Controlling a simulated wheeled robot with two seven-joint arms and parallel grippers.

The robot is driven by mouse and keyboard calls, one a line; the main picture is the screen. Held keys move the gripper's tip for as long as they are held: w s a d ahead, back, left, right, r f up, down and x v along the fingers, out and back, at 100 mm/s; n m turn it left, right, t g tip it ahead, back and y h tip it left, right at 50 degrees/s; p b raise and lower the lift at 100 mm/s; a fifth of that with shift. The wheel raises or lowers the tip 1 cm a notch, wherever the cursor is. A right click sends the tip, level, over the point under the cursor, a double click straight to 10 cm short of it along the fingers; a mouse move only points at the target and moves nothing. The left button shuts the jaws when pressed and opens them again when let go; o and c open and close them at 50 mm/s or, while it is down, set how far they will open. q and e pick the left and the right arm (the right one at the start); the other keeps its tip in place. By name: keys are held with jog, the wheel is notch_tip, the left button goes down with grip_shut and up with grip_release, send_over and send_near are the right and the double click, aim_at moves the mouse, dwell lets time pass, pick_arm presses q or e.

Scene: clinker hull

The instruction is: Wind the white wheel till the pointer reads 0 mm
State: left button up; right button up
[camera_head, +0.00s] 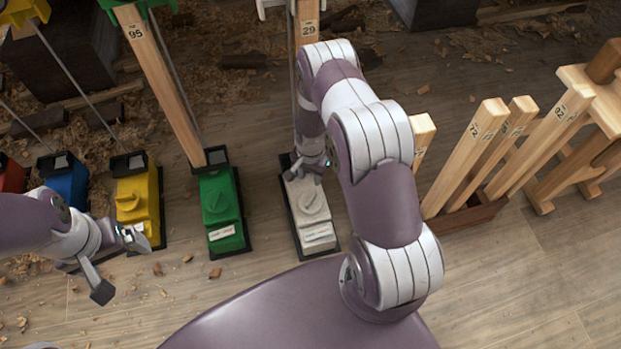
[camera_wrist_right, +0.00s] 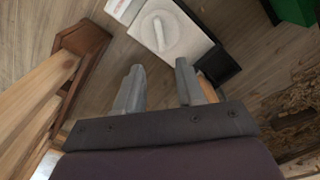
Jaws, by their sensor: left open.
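The white unit (camera_head: 325,238) stands on the floor at the foot of a wooden post marked 29. On its top is a round white wheel (camera_head: 312,204) with a raised bar across it. The wheel also shows in the right wrist view (camera_wrist_right: 160,34), beyond my fingertips. My right gripper (camera_head: 309,172) is over the back end of the white unit. Its two fingers (camera_wrist_right: 158,76) are apart with nothing between them. My left gripper (camera_head: 119,266) is open and empty, in front of the yellow unit. No mm pointer or scale can be read.
Green (camera_head: 221,210), yellow (camera_head: 138,205), blue (camera_head: 66,180) and red units stand in a row to the left. A wooden rack (camera_head: 468,213) holding numbered posts stands to the right. Shavings litter the floor; the right front floor is clear.

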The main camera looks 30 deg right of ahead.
aim_at(310, 198)
notch_tip(310, 198, down, 14)
jog(key=b, duration=0.7)
jog(key=shift+r+b, duration=0.2)
jog(key=shift+b, duration=0.2)
pick_arm(q)
notch_tip(310, 198, down, 10)
pick_arm(e)
grip_shut()
